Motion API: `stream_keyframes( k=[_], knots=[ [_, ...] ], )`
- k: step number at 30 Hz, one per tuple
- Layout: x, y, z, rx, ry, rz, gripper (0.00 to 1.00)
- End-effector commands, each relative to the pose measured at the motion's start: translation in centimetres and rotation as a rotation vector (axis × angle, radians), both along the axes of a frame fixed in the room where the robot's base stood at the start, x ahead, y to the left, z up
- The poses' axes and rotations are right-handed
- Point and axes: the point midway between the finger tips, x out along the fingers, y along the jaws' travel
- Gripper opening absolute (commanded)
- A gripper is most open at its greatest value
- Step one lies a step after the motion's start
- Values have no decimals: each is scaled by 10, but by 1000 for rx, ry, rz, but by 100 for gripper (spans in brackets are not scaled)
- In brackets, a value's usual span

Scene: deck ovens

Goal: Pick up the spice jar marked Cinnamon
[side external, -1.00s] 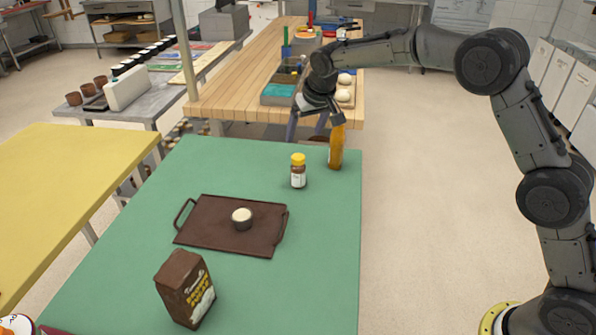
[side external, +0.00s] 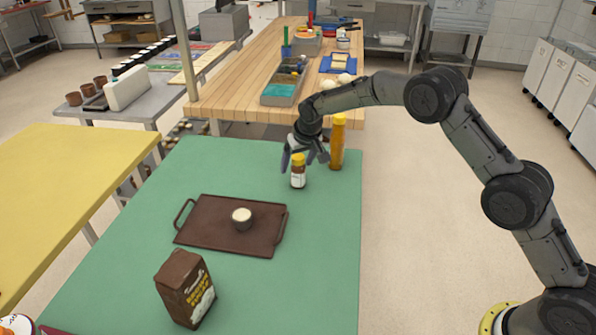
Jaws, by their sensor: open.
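A small spice jar (side external: 298,177) with a yellow cap, brown contents and a white label stands upright on the green table (side external: 225,165). The label's writing is too small to read. My gripper (side external: 301,160) is open just above the jar, its fingers spread around the cap. In this view I cannot tell whether a finger touches it.
A tall amber bottle (side external: 337,150) with a yellow cap stands close to the right of the jar. A brown tray (side external: 208,236) holding a small cup (side external: 242,218) lies nearer. A brown sugar bag (side external: 186,289) stands at the front. The table's left back area is clear.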

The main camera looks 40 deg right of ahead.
Motion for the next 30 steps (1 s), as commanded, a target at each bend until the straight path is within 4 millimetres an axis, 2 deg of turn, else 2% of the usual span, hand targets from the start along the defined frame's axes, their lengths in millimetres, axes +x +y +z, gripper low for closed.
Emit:
stream_keyframes(
  k=[5, 13, 27, 30],
  knots=[
    [7, -1, -17, 0, 0, 0, 86],
    [8, -1, -18, 0, -2, 0, 86],
    [8, -1, -19, 0, -1, 0, 1],
    [8, -1, -18, 1, -2, 0, 0]
  ],
)
